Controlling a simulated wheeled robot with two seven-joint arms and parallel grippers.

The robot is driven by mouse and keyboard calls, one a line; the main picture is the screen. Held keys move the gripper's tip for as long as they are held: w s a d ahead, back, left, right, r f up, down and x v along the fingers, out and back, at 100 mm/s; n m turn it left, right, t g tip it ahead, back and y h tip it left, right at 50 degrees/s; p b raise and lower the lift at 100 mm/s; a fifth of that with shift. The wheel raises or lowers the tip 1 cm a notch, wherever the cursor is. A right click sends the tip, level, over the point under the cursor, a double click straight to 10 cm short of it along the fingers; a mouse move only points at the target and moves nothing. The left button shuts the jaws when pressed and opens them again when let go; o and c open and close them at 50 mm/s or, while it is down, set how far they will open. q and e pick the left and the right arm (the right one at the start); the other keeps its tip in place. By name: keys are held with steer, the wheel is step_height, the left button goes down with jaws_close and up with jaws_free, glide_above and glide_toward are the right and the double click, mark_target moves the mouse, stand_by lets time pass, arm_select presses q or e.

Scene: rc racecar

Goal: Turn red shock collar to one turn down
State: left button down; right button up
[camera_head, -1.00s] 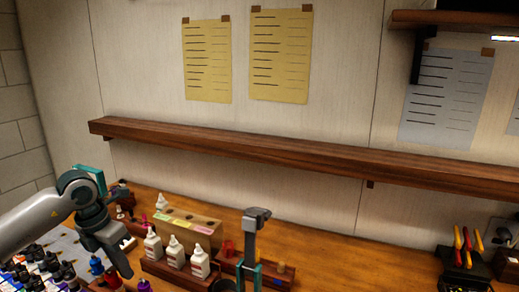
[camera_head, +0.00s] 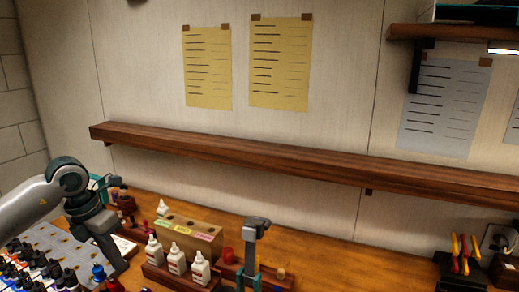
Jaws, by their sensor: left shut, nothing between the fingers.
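My left gripper (camera_head: 117,262) comes in from the left and points down over the left end of the bench. Its fingers look shut, with nothing seen between them. A small red part (camera_head: 113,285) shows at the bottom edge just below the fingers, next to a blue one (camera_head: 98,272). I cannot tell whether the red part is the shock collar; most of it is cut off by the frame. No racecar is clearly seen. My right gripper is not in view.
White bottles (camera_head: 177,259) stand in a wooden rack before a box with coloured labels (camera_head: 190,232). An upright grey-topped tool (camera_head: 257,228) stands right of them. Dark bottles (camera_head: 40,268) crowd the lower left. The bench (camera_head: 350,265) is clear right of centre. A wooden shelf (camera_head: 300,158) crosses the wall.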

mark_target(121, 289)
arm_select(q)
steer(key=m+p, duration=0.1)
steer(key=m, duration=0.4)
steer(key=shift+s+m+p, duration=0.3)
steer(key=shift+s+p, duration=0.05)
steer(key=shift+s, duration=0.05)
steer(key=m+p, duration=0.1)
steer(key=m, duration=0.2)
steer(key=s+m+p, duration=0.1)
steer(key=m, duration=0.2)
steer(key=shift+d+m, duration=0.1)
steer(key=shift+m, duration=0.3)
steer(key=m+p, duration=0.1)
steer(key=m, duration=0.3)
steer(key=s+m+p, duration=0.1)
steer(key=m, duration=0.2)
steer(key=s+m+p, duration=0.1)
steer(key=m, duration=0.3)
steer(key=shift+r+m, duration=0.2)
steer(key=shift+m, duration=0.1)
